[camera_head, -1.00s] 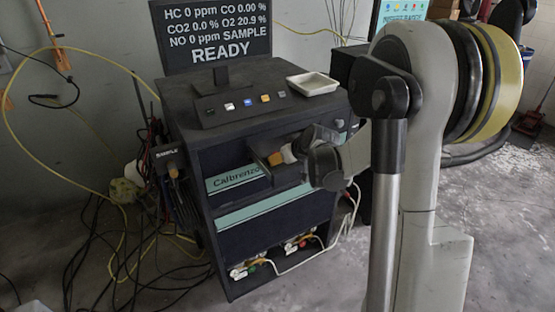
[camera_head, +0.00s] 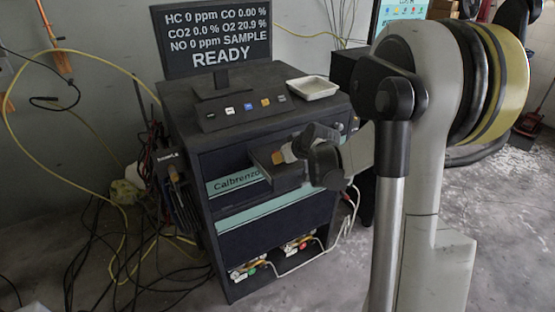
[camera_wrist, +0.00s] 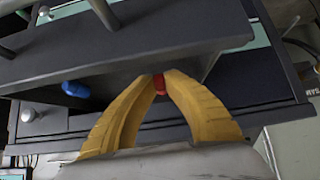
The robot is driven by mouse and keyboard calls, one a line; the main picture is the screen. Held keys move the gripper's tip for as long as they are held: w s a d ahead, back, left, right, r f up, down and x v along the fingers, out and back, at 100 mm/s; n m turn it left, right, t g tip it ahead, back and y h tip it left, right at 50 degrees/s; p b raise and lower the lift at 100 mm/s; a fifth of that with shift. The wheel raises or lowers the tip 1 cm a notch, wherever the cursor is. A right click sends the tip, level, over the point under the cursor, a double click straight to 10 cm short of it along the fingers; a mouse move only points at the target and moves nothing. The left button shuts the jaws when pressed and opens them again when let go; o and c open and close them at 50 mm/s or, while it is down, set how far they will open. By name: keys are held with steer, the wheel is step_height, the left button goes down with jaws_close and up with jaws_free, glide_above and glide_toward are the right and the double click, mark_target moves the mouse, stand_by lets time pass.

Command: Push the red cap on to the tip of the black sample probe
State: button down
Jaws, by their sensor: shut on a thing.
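The yellow fingers of my gripper (camera_wrist: 160,80) meet around the small red cap (camera_wrist: 160,86) in the wrist view. Only a little of the cap shows between the fingertips; the rest is hidden. In the head view my gripper (camera_head: 283,155) is at the open drawer on the front of the dark analyser cabinet, and the cap cannot be made out there. A holder marked SAMPLE (camera_head: 168,152) is on the cabinet's left side, apart from my gripper. A thin dark shape hangs below it, and I cannot tell the probe's tip there.
The open drawer (camera_head: 262,162) sticks out of the cabinet (camera_head: 275,218). A blue object (camera_wrist: 76,89) lies near my fingers in the wrist view. A white tray (camera_head: 312,86) and a screen reading READY (camera_head: 215,38) are on top. Cables and a yellow hose (camera_head: 125,232) clutter the left.

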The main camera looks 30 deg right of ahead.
steer(key=shift+r+p, duration=1.35)
steer(key=shift+r, duration=0.8)
